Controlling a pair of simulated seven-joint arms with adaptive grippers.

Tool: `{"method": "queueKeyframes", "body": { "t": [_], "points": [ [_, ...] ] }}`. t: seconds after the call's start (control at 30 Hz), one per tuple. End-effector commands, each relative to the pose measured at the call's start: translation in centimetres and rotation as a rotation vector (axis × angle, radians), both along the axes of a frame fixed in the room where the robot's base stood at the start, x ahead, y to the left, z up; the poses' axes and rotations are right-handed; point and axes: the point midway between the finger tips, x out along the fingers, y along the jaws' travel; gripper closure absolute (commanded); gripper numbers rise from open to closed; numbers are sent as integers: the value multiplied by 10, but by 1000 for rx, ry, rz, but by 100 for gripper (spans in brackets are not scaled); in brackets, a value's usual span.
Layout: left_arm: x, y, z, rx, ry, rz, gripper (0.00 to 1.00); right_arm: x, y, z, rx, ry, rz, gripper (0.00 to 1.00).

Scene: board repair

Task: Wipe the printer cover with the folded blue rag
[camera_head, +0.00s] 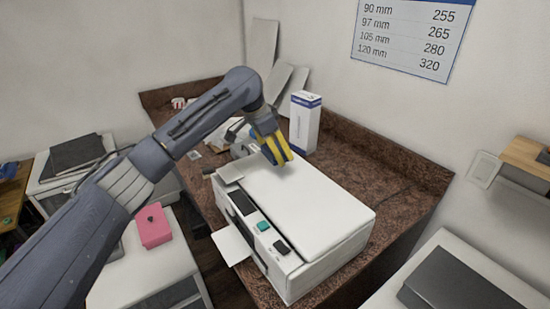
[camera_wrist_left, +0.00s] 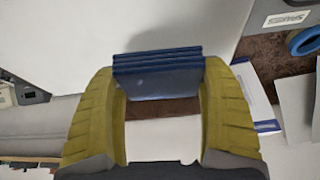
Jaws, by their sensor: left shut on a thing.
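The printer (camera_head: 335,240) stands on the brown speckled counter, and its flat white cover (camera_head: 310,205) faces up. My left gripper (camera_head: 276,152), with yellow fingers, points down over the back left part of the cover. In the left wrist view the gripper (camera_wrist_left: 160,110) is shut on the folded blue rag (camera_wrist_left: 158,76), a layered dark blue pad held between the fingertips. In the head view the fingers mostly hide the rag. I cannot tell whether the rag touches the cover. My right gripper is in neither view.
A white and blue box (camera_head: 305,125) stands behind the printer, close to the gripper. Loose items lie on the counter (camera_head: 400,190) at the back left. A pink box (camera_head: 153,226) sits on a lower white unit at left. A grey SPARES bin (camera_wrist_left: 282,14) and blue ring (camera_wrist_left: 304,41) show in the wrist view.

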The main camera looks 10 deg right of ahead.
Motion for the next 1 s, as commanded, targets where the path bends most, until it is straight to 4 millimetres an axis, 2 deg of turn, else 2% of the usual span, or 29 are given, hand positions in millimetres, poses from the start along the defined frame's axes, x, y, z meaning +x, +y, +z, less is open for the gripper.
{"method": "queueKeyframes", "body": {
  "t": [0.2, 0.33, 1.0],
  "points": [
    [0, -2, 20, 0, -1, -2, 46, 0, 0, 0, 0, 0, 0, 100],
    [0, -2, 26, 0, 0, -3, 46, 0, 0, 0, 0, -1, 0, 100],
    [0, -2, 26, 0, 1, -1, 46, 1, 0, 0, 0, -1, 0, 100]
  ]
}}
